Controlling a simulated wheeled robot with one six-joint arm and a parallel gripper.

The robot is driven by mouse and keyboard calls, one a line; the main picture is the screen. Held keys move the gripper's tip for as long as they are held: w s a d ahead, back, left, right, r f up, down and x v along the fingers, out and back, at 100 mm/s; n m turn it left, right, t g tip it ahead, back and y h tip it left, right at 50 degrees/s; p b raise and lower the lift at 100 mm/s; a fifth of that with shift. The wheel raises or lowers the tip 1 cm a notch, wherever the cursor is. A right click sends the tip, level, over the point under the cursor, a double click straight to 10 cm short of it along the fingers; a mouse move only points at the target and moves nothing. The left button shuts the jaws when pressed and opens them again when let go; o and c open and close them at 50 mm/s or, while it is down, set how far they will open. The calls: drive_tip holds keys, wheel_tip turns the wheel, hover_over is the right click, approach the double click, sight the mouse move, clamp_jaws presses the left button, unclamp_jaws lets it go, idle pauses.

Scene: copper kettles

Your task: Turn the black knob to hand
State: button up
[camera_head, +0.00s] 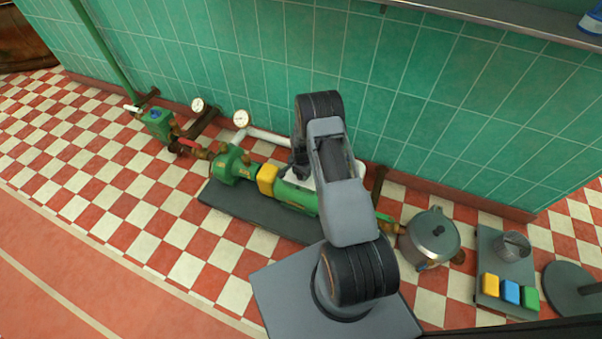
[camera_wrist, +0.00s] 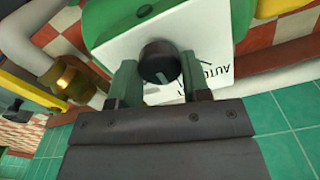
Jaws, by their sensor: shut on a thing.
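The black knob (camera_wrist: 158,62) sits on the front of a white box (camera_wrist: 115,45) in the wrist view. The box face carries printed black letters, upside down in this view, that begin with AUTO, and thin black lines beside the knob. A pale pointer mark shows on the knob's lower part, tilted slightly to the right. My gripper (camera_wrist: 156,76) has one green-grey finger on each side of the knob and is shut on it. In the head view my arm covers the knob and my fingers, and only part of the white box (camera_head: 318,184) shows.
A green pump (camera_head: 232,165) with a yellow coupling cover (camera_head: 267,179) stands on a dark base by the green tiled wall. A metal pot (camera_head: 430,238) and a panel with coloured buttons (camera_head: 510,291) are at right. Red-and-cream floor is free at left.

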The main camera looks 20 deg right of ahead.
drive_tip(key=m+b, duration=0.1)
drive_tip(key=m, duration=0.3)
drive_tip(key=shift+m, duration=0.3)
drive_tip(key=shift+s+m+b, duration=0.1)
drive_tip(key=shift+m+b, duration=0.3)
drive_tip(key=shift+m, duration=1.6)
drive_tip(key=shift+d, duration=0.1)
drive_tip(key=o, duration=0.9)
drive_tip(key=shift+o, duration=0.2)
wheel_tip(320, 180, up, 14)
drive_tip(key=p, duration=0.4)
